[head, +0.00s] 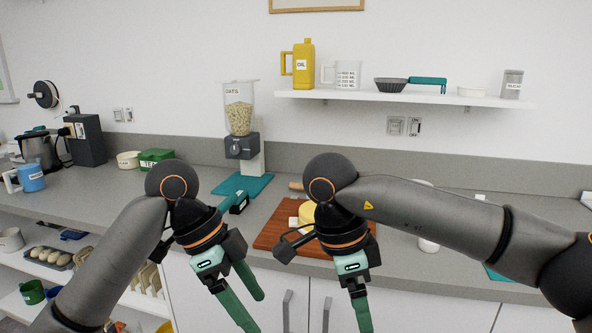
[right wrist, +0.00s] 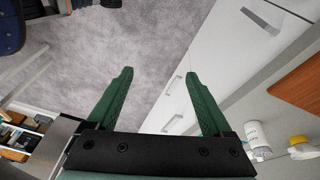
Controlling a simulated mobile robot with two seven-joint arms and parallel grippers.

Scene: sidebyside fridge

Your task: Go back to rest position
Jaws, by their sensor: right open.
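My left gripper (head: 256,312) hangs in front of the counter in the head view, its green fingers pointing down and spread apart with nothing seen between them. My right gripper (head: 362,316) hangs to its right, also pointing down; only part of its fingers shows in the head view. In the right wrist view the right gripper (right wrist: 158,73) has its two green fingers wide apart and empty, with grey floor and white cabinet fronts beyond them. Both arms are bent, with the grippers near the counter's front edge.
The grey counter (head: 450,240) holds a brown cutting board (head: 276,235) with a yellow item behind my right gripper. An oats dispenser (head: 240,120) stands at the back. White cabinets (head: 425,300) lie below. A shelf (head: 420,97) is on the wall. Open shelves with dishes are at left.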

